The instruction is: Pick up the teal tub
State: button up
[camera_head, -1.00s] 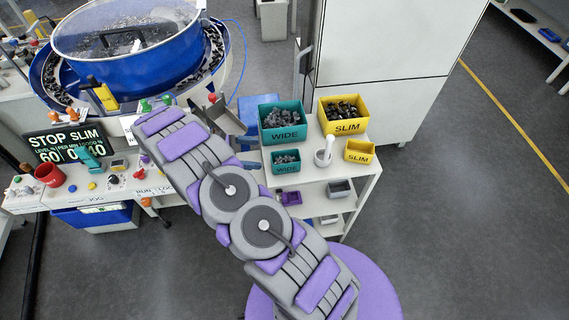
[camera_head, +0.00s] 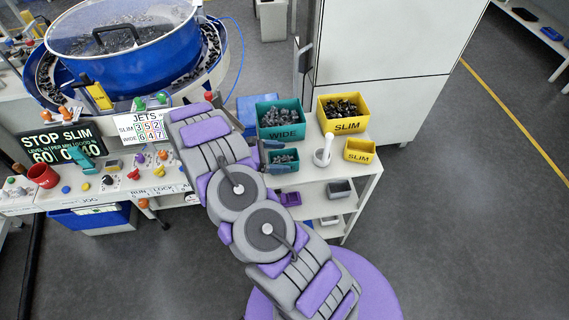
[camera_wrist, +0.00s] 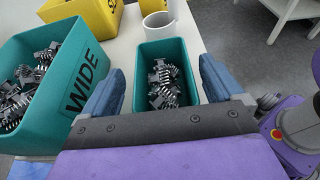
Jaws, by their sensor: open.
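The small teal tub (camera_head: 285,166), filled with dark connectors, stands on the white shelf top. It also shows in the wrist view (camera_wrist: 187,55), centred between my two fingers. My gripper (camera_head: 274,157) is open, with one blue finger to each side of the small tub in the wrist view (camera_wrist: 160,88). I cannot tell how far down the fingers reach beside its walls. A larger teal bin (camera_head: 290,134) marked WIDE, also holding connectors, stands behind the small tub and at left in the wrist view (camera_wrist: 92,62), close to my left finger.
A large yellow SLIM bin (camera_head: 345,126) and a small yellow bin (camera_head: 360,156) stand to the right. A white mug-like cup (camera_head: 322,158) stands between the small tub and the small yellow bin. A blue bowl feeder (camera_head: 130,60) and control panel lie left.

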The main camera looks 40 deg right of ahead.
jog(key=shift+s+d+f, duration=0.25)
jog(key=shift+s+d, duration=0.25)
jog(key=shift+s, duration=0.05)
jog(key=shift+d, duration=0.2)
jog(key=c, duration=0.6)
jog(key=shift+a, duration=0.1)
jog(key=c, duration=0.5)
jog(key=shift+r, duration=0.1)
notch_tip(320, 180, up, 10)
jog(key=shift+f+p, duration=0.1)
jog(key=shift+p, duration=1)
